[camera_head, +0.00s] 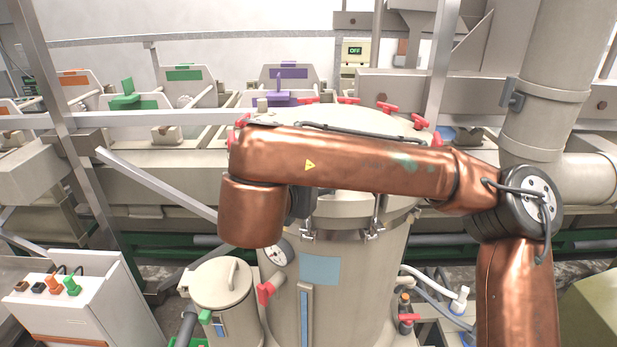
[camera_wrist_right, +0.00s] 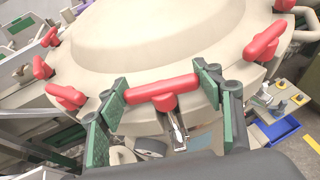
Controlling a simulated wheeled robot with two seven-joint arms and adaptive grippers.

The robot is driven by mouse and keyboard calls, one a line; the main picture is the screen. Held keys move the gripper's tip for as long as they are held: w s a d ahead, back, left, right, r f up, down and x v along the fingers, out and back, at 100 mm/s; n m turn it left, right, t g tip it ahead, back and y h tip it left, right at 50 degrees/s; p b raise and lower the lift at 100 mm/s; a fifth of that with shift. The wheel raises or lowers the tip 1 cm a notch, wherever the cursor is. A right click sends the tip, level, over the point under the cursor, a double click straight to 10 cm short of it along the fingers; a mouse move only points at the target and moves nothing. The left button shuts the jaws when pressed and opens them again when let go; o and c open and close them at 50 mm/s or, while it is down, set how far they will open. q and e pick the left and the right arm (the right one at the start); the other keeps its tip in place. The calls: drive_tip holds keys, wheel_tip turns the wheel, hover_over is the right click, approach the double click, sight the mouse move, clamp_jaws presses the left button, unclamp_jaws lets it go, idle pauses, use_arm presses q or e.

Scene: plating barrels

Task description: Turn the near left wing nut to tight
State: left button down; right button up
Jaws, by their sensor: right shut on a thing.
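In the right wrist view a red wing nut (camera_wrist_right: 165,92) sits on the rim of a beige round lid (camera_wrist_right: 150,45), on a metal swing bolt. The green-padded fingers of my right gripper (camera_wrist_right: 163,94) are at the two ends of its wings, shut on it. In the head view the lid (camera_head: 375,117) tops a large beige vessel (camera_head: 350,300). My copper right arm crosses in front of the lid and hides the gripped wing nut and the gripper. My left gripper is not in view.
Other red wing nuts stand around the rim, such as one at the left (camera_wrist_right: 68,96) and one at the right (camera_wrist_right: 264,42). A gauge (camera_head: 278,252) and a smaller lidded pot (camera_head: 222,283) are at the vessel's left. A metal post (camera_head: 50,80) rises at the left.

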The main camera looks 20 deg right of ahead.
drive_tip(key=shift+f, duration=0.15)
drive_tip(key=o, duration=1.1)
drive_tip(key=shift+o, duration=0.4)
drive_tip(key=v, duration=1.2)
